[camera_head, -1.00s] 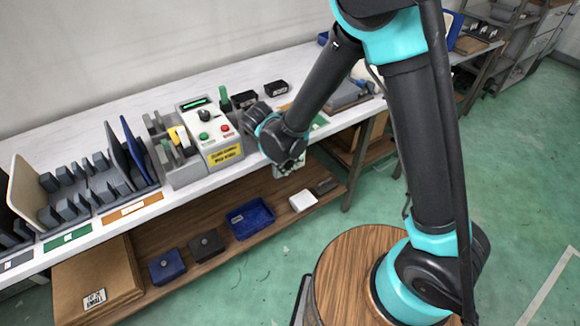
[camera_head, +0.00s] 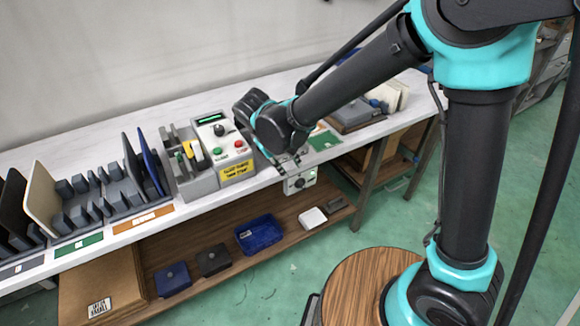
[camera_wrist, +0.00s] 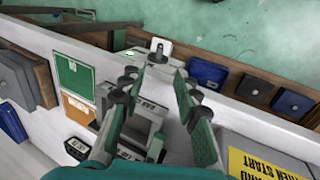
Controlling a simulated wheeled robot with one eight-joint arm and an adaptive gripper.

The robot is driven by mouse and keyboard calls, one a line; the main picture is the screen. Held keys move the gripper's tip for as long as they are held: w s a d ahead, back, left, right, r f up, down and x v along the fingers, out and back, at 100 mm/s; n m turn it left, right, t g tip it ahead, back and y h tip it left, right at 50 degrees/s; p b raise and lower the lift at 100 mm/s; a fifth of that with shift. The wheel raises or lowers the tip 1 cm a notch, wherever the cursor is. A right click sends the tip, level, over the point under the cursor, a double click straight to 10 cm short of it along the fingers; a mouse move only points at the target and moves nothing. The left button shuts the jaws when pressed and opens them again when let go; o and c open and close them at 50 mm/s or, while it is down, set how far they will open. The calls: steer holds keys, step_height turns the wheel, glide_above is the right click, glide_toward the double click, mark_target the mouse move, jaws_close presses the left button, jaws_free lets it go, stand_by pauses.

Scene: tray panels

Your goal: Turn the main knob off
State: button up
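A small white box with a dark knob (camera_head: 300,183) hangs at the table's front edge in the head view. In the wrist view, a white box with a dark knob (camera_wrist: 160,48) shows just beyond my fingertips. A control panel (camera_head: 208,119) on the table carries a larger black knob (camera_head: 219,130), a green button and a red button. I cannot tell which knob is the main one. My gripper (camera_head: 289,166) points down at the table edge, just above the hanging box. In the wrist view, my gripper (camera_wrist: 158,75) is open, its fingers apart with nothing held between them.
The panel has a yellow label (camera_head: 237,170). Slotted racks with upright panels (camera_head: 142,160) stand to its left. The green floor before the table is clear.

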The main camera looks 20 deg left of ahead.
glide_toward(301, 184)
steer(key=x, duration=0.9)
steer(key=shift+w+d+f, duration=0.1)
steer(key=shift+w+f, duration=0.05)
steer(key=shift+f, duration=0.05)
stand_by(0.5)
steer(key=shift+c, duration=0.6)
jaws_close()
